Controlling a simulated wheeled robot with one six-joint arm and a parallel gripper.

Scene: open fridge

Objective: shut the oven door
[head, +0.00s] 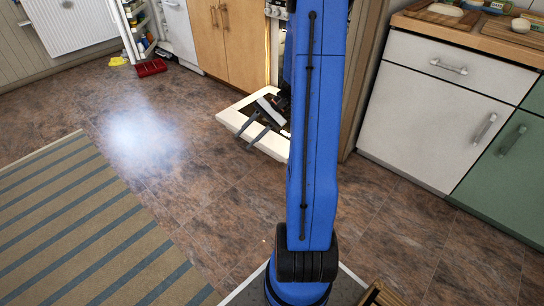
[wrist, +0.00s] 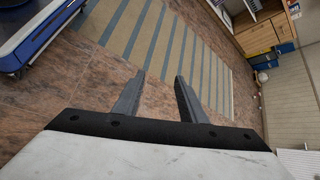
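The oven door (head: 230,118) is a white frame with a dark pane, in the head view. It hangs open, low above the floor, left of my blue arm. The oven body is mostly hidden behind my arm; a pale strip with knobs (head: 275,9) shows at the top. My gripper (head: 254,140) shows over the door in the head view, its grey fingers pointing down and left. I cannot tell whether it touches the door. In the wrist view my gripper (wrist: 160,78) is open and empty, with floor and rug between its fingers. The door is not seen there.
A wooden cabinet (head: 228,40) stands left of the oven. A red crate (head: 150,68) lies on the floor by the open fridge (head: 142,25). The floor left of the door is clear up to the striped rug (head: 90,230).

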